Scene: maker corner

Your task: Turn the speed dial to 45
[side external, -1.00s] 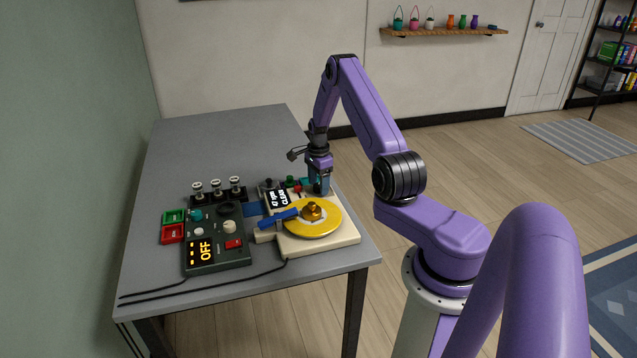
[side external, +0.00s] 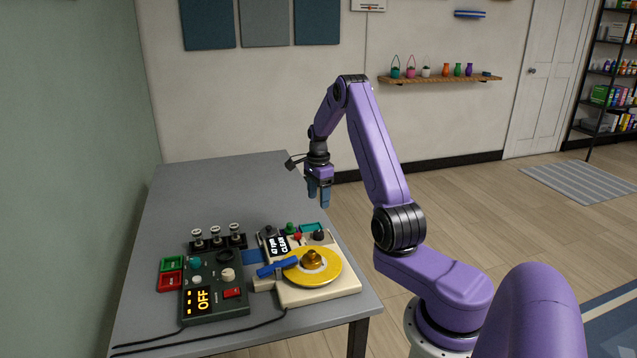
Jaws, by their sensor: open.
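The cream turntable machine (side external: 343,287) with a yellow disc (side external: 333,272) sits at the table's near right.
A dark control box (side external: 217,310) showing OFF stands left of the machine, beside green (side external: 172,265) and red (side external: 171,283) trays. Several silver-topped posts (side external: 216,239) stand behind it. A blue bar (side external: 278,268) reaches over the disc. The grey table's back (side external: 222,190) is clear.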

